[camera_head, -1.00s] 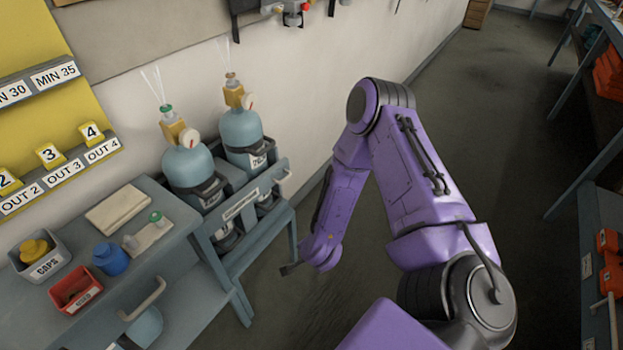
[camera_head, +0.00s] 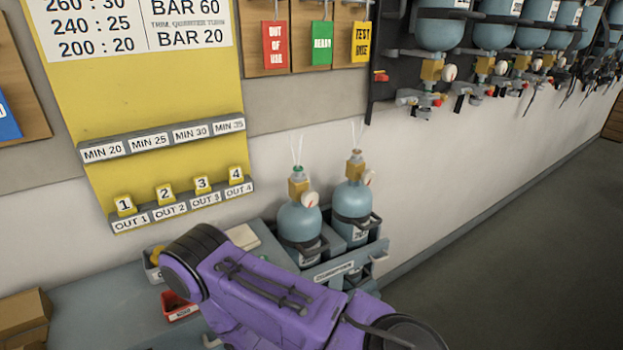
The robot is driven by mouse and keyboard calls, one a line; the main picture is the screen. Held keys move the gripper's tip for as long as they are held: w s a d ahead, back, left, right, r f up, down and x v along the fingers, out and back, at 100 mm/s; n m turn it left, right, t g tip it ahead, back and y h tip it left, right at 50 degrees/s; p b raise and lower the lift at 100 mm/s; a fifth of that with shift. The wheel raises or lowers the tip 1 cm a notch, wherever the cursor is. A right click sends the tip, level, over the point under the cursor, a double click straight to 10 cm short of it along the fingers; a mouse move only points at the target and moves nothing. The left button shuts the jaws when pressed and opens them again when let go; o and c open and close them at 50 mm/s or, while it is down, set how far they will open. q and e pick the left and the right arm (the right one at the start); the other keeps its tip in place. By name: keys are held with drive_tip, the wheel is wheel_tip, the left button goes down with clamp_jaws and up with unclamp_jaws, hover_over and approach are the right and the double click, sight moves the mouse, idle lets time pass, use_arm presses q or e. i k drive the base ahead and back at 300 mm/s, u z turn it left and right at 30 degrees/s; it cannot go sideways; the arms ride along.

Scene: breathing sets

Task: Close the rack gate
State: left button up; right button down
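The rack stands against the wall and holds two blue cylinders, a left one (camera_head: 300,222) with a green-topped valve and a right one (camera_head: 352,202) with a brown-topped valve. The rack gate (camera_head: 334,270) is a grey-blue bar with a white label, seen across the rack's front from above. Its right end is near a light handle (camera_head: 380,258). I cannot tell from this angle whether it is fully shut. One purple arm of mine reaches in from the lower right and covers the area below and left of the rack. Neither gripper shows.
A grey workbench (camera_head: 85,300) is left of the rack, with a red tray (camera_head: 180,306) on it partly behind my arm. Cardboard boxes (camera_head: 22,315) sit at the far left. More cylinders hang on the wall at upper right. Floor (camera_head: 500,270) is clear at right.

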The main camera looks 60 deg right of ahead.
sight(332, 270)
drive_tip(key=u, duration=0.55)
drive_tip(key=k, duration=0.9)
drive_tip(key=z, duration=1.7)
drive_tip(key=i, duration=0.5)
drive_tip(key=z, duration=0.05)
